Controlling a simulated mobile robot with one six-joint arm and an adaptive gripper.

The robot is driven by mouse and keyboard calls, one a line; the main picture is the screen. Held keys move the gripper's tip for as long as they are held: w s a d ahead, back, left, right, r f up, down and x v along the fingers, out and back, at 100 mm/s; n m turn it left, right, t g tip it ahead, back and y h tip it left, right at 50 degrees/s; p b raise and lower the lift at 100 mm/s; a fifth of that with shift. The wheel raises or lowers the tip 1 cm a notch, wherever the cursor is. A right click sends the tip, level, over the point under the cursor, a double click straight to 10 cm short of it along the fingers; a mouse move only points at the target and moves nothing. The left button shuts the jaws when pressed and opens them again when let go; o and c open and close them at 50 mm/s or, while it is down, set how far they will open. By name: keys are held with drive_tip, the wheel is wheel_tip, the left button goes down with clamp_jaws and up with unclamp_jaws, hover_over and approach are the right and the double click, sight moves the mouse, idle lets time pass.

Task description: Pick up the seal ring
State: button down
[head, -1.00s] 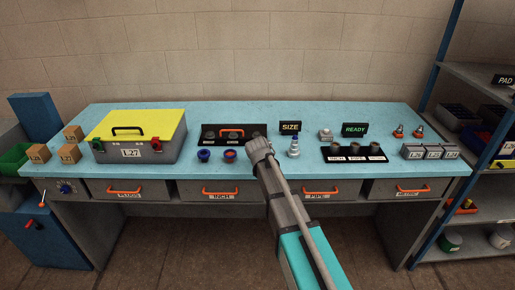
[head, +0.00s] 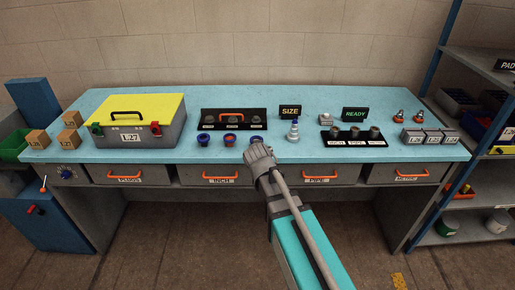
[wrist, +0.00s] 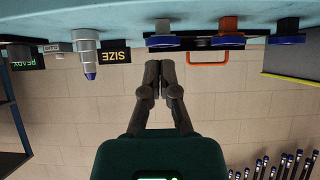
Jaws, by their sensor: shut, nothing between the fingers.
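I cannot tell for certain which item is the seal ring. Three small round blue-based pieces stand in a row on the bench: a left one (head: 203,139), a middle one with orange (head: 230,139), and a right one (head: 257,138) partly behind my gripper. My gripper (head: 250,148) is shut and empty at the bench's front edge. Its closed fingertips (wrist: 164,66) touch nothing in the wrist view.
Behind the row is a black tray (head: 213,127) with an orange handle. A grey stepped cone (head: 293,131) with a blue tip stands right of my gripper. A yellow-lidded box (head: 166,112) is left. A black block (head: 340,142) with grey fittings and labelled boxes (head: 433,137) are right.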

drive_tip(key=c, duration=1.1)
unclamp_jaws()
drive_tip(key=shift+o, duration=1.1)
drive_tip(key=shift+s+d+f, duration=0.1)
drive_tip(key=shift+s+d, duration=0.05)
drive_tip(key=shift+d, duration=0.15)
drive_tip(key=shift+o, duration=0.2)
drive_tip(key=s+d+f+g+h, duration=0.1)
drive_tip(key=s+d+f+g, duration=0.4)
drive_tip(key=s+d, duration=0.4)
drive_tip(key=shift+d+f+m+g, duration=0.3)
drive_tip(key=shift+d+f+g, duration=0.1)
drive_tip(key=shift+d, duration=0.45)
drive_tip(key=s+d+f+g+y, duration=0.1)
drive_tip(key=s+d+g, duration=0.4)
drive_tip(key=s, duration=0.6)
drive_tip(key=shift+s+d+f, duration=0.15)
drive_tip(key=shift+s+f, duration=0.25)
drive_tip(key=shift+f, duration=0.1)
